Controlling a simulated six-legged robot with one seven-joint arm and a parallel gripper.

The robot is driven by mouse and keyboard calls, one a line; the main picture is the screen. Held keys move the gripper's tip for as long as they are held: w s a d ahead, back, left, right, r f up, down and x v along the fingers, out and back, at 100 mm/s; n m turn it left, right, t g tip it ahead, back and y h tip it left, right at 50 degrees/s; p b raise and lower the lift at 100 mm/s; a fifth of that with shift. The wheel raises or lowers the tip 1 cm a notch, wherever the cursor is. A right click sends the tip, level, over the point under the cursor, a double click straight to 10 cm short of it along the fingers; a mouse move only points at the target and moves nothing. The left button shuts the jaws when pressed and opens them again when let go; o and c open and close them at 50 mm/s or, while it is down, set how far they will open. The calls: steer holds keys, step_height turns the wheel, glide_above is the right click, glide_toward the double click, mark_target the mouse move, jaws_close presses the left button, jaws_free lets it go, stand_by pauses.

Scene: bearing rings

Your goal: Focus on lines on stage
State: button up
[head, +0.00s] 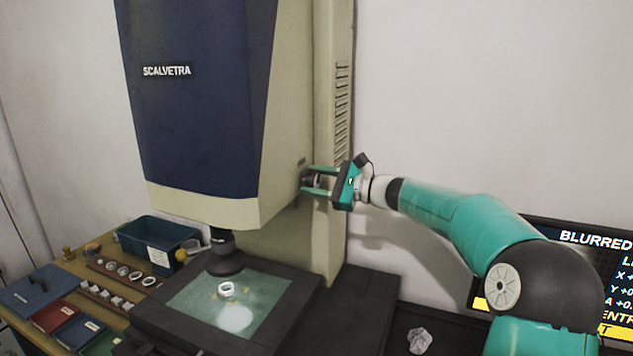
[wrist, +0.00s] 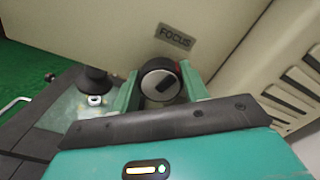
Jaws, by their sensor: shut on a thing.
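My gripper (head: 308,181) is shut on the knob, one teal finger on each side; the wrist view shows the same grip. The glass stage (head: 192,306) lies under the dark lens (head: 225,262). A white ring (head: 227,289) rests on the stage beside a bright light spot (head: 235,318). The screen (head: 595,240) at the right reads BLURRED; its other lines are partly hidden by my arm.
The tall SCALVETRA machine (head: 205,100) fills the middle. A blue bin (head: 135,240), a rack of rings (head: 115,272) and coloured boxes (head: 55,315) stand on the left table. Crumpled paper (head: 419,340) lies at the lower right. The wall space above my arm is clear.

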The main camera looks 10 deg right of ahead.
steer(key=shift+n, duration=1.6)
steer(key=o, duration=1)
steer(key=v, duration=1.3)
steer(key=shift+s+d, duration=0.3)
